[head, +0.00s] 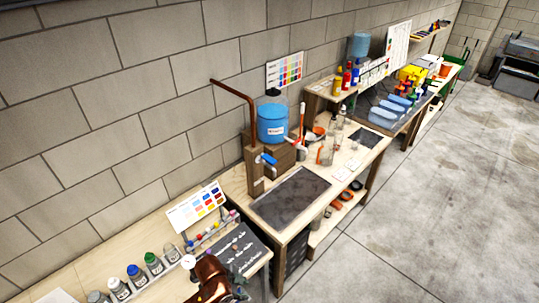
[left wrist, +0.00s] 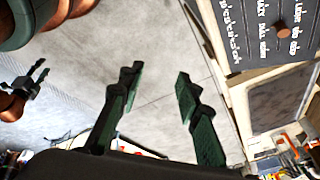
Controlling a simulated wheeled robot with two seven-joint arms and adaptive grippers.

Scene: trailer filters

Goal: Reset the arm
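My left gripper (head: 239,279) shows at the bottom of the head view, at the end of a copper-coloured arm link, beside the front edge of the near bench. In the left wrist view its two dark green fingers (left wrist: 156,82) stand well apart with only grey floor between them. It is open and holds nothing. A second dark gripper (left wrist: 30,82), on a copper-coloured link, shows small at the left edge of the left wrist view. I take it for my right one; whether its fingers are open or shut is too small to tell. It is not in the head view.
The near bench carries capped jars (head: 154,263), a colour chart (head: 197,207) and a dark labelled board (head: 236,246). Beyond are a blue water container (head: 272,122), a dark mat (head: 291,196) and further benches along the block wall. The concrete floor (head: 430,210) at right is clear.

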